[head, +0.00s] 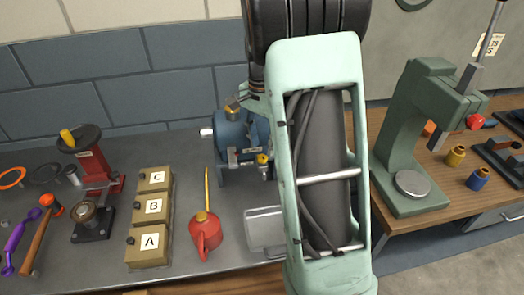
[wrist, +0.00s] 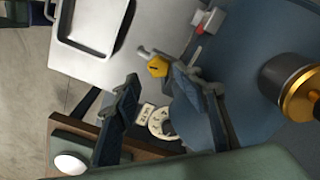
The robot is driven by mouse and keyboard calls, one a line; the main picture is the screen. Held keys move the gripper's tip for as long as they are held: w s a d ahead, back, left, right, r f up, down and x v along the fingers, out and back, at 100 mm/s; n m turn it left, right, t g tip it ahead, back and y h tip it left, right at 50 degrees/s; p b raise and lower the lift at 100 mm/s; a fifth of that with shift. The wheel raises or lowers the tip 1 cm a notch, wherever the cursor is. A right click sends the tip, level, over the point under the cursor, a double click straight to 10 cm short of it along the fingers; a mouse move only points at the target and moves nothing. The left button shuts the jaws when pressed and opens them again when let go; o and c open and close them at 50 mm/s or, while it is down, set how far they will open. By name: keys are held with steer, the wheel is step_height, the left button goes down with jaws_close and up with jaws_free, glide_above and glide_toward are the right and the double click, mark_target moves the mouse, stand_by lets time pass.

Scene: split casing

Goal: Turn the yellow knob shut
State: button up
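The yellow knob (wrist: 157,66) shows in the wrist view as a small faceted knob beside the blue casing (wrist: 232,50). In the head view the knob (head: 263,159) sits on the front of the blue casing (head: 231,130), next to my arm. My gripper (wrist: 156,80) is open, with two dark fingers apart. The knob appears in the gap between the fingertips, a little beyond them; I cannot tell the exact distance. Nothing is held. In the head view my arm hides the gripper and the right part of the casing.
A pale tray (head: 264,228) lies below the casing. A red oil can (head: 206,236) and boxes marked A, B and C (head: 150,222) stand to the left. A green press (head: 405,150) stands on the wooden bench at right. A white dial (wrist: 161,122) shows between the fingers.

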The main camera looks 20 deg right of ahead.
mark_target(262, 156)
steer(key=shift+s+d+r, duration=0.1)
steer(key=shift+s+r, duration=0.05)
steer(key=shift+r, duration=2)
step_height(262, 156, down, 8)
steer(key=n, duration=1.5)
steer(key=shift+p, duration=0.35)
steer(key=shift+c, duration=0.3)
jaws_close()
